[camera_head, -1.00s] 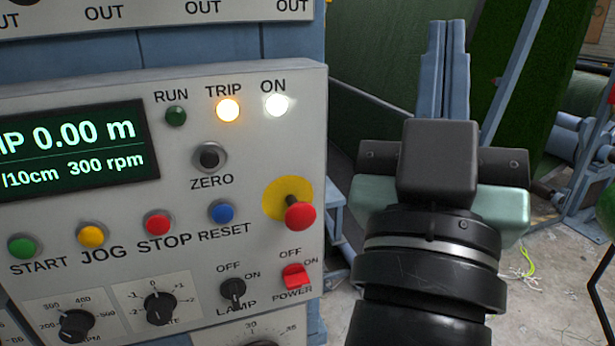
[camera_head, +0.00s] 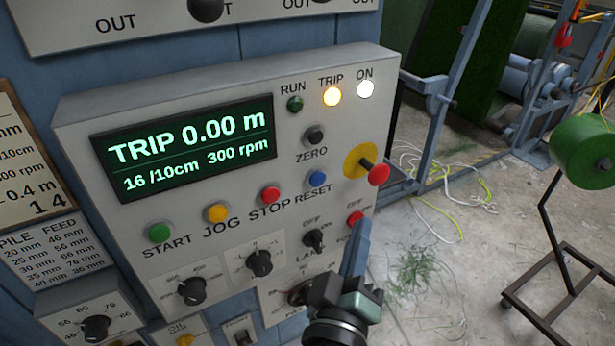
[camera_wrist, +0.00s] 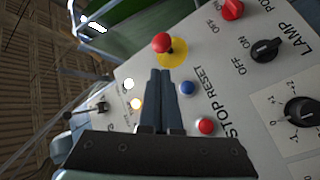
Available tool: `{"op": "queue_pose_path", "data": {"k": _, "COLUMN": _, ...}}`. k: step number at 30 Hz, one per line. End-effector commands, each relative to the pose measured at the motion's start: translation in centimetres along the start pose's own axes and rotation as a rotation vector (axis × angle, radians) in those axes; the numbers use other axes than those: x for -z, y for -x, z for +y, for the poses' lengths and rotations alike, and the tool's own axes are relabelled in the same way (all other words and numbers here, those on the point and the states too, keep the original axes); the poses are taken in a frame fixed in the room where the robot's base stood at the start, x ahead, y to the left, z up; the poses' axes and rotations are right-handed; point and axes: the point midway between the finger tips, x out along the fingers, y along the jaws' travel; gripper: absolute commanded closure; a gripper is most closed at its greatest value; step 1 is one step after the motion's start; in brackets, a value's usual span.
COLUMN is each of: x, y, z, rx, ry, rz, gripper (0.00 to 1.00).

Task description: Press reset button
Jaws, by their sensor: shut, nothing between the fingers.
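The blue RESET button (camera_head: 317,178) is on the grey control panel (camera_head: 75,125), right of the red STOP button (camera_head: 270,194). The blue button also shows in the wrist view (camera_wrist: 187,88), just beside my fingers. My gripper (camera_head: 362,232) is shut and empty in front of the panel's lower right, low of the RESET button in the head view. In the wrist view my shut fingers (camera_wrist: 160,75) point toward the red mushroom knob on its yellow disc. I cannot tell how far the tips are from the panel.
The red mushroom knob (camera_head: 378,174) sticks out right of RESET. The red POWER switch (camera_head: 355,217) and LAMP knob (camera_head: 313,239) lie below. The TRIP lamp (camera_head: 331,96) is lit amber and the ON lamp (camera_head: 366,89) white.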

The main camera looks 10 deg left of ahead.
Motion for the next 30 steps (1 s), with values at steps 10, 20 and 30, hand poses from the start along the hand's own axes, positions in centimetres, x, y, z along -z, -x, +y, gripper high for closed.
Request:
{"op": "queue_pose_path", "data": {"k": 10, "x": 0.3, "y": -0.4, "z": -0.4, "rx": 0.0, "ry": -0.005, "rz": 0.004, "gripper": 1.0}}
{"op": "queue_pose_path", "data": {"k": 20, "x": 2.5, "y": -3.4, "z": -2.7, "rx": 0.0, "ry": -0.004, "rz": 0.007, "gripper": 1.0}}
{"op": "queue_pose_path", "data": {"k": 30, "x": 4.3, "y": -5.8, "z": -4.3, "rx": -0.001, "ry": -0.003, "rz": 0.003, "gripper": 1.0}}
